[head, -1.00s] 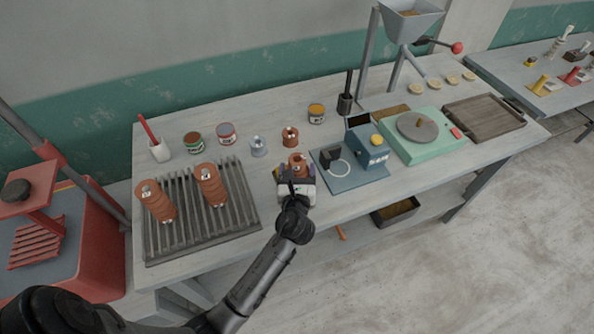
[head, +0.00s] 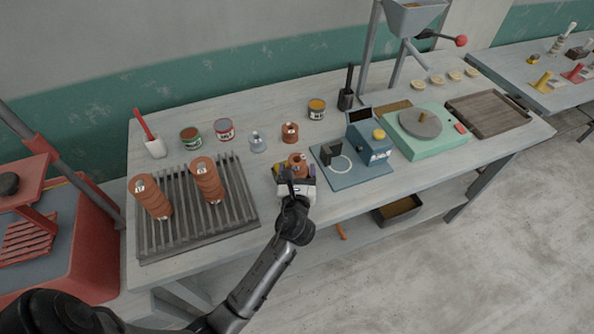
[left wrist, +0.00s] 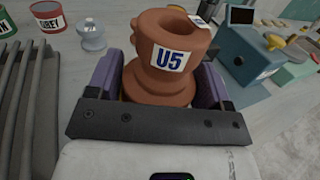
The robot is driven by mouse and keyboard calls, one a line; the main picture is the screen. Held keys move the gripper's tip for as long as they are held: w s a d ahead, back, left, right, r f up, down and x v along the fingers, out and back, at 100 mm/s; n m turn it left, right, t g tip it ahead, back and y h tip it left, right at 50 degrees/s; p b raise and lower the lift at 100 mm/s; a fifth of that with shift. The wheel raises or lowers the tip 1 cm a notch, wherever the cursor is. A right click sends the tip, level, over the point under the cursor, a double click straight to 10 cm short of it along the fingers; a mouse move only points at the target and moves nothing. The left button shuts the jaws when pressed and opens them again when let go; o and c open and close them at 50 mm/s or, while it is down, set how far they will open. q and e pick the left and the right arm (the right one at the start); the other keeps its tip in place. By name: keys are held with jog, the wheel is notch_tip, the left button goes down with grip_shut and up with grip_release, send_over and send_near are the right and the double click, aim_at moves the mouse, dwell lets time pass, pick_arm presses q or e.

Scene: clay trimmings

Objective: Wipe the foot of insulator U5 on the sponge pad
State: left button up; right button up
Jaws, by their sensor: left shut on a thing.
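Insulator U5 (left wrist: 168,55) is a ribbed terracotta-brown piece with a white "U5" label. It stands roughly upright in my left gripper (head: 296,176), which is shut on it over the front of the bench; it also shows in the head view (head: 297,160). The purple fingers clasp its two sides in the left wrist view. Its foot is hidden by the gripper, so I cannot tell if it touches anything. A flat brown pad (head: 393,107) behind the green wheel base may be the sponge pad; I cannot be sure. My right gripper is not in view.
Left is a slatted rack (head: 233,205) with two tall ribbed insulators. A small brown insulator (head: 290,132), a grey one (head: 257,142) and tins stand behind U5. A blue device (head: 368,145) stands close right; beyond are the green wheel base (head: 440,145) and wooden tray (head: 488,112).

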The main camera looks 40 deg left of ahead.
pick_arm(q)
jog(key=shift+f, duration=0.2)
dwell(0.6)
jog(key=shift+f+b, duration=0.3)
jog(key=shift+f, duration=0.1)
dwell(0.5)
jog(key=shift+w+a+p, duration=0.25)
jog(key=shift+w+a, duration=0.05)
jog(key=shift+a, duration=0.25)
jog(key=shift+w+a+p, duration=0.25)
jog(key=shift+w+a, duration=0.05)
jog(key=shift+a, duration=0.2)
jog(key=shift+w+a+p, duration=0.25)
jog(key=shift+w+a, duration=0.2)
jog(key=shift+a, duration=0.4)
jog(key=shift+w+a+p, duration=0.2)
jog(key=shift+w+a, duration=0.2)
jog(key=shift+a, duration=0.4)
jog(key=shift+w+a+f, duration=0.1)
jog(key=shift+w+a, duration=0.3)
jog(key=shift+a, duration=0.45)
jog(key=shift+d, duration=0.15)
